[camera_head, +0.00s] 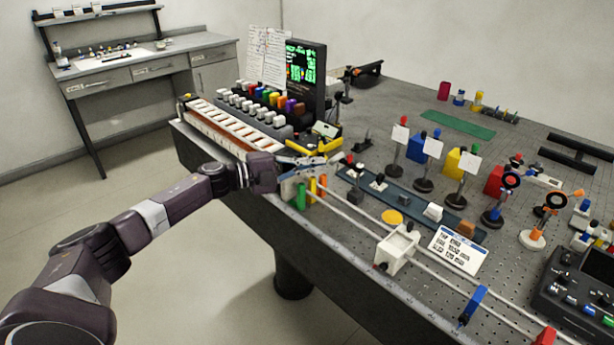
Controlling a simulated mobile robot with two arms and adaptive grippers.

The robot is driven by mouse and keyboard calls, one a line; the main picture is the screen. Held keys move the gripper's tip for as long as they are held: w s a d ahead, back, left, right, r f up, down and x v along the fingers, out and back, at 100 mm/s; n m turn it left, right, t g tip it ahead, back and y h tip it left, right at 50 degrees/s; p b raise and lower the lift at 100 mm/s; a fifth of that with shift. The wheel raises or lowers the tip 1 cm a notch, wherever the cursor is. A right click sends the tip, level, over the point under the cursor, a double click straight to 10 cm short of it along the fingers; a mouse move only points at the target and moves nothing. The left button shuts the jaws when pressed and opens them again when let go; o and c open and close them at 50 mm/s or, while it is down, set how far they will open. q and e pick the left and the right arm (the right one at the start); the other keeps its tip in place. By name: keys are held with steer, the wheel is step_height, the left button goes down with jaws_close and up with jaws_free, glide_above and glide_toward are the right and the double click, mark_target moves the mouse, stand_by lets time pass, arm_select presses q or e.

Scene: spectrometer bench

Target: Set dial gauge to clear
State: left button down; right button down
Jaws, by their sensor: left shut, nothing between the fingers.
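My left gripper (325,160) is shut and empty. It reaches over the near left edge of the optical bench, just right of the white slotted rack (222,127). A small device with a pale top and yellow parts (325,130) stands just behind the gripper. I cannot tell which item is the dial gauge; it may be small or hidden behind the gripper. My right gripper is not in view.
Green, yellow and orange posts (301,195) stand close below the gripper. A dark screen with green text (304,75) stands behind. A white block on a rail (397,248), a printed card (457,250) and several card holders (433,149) fill the bench (340,262).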

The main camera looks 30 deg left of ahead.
arm_select(q)
steer(key=v, duration=1)
steer(key=shift+a+r, duration=0.1)
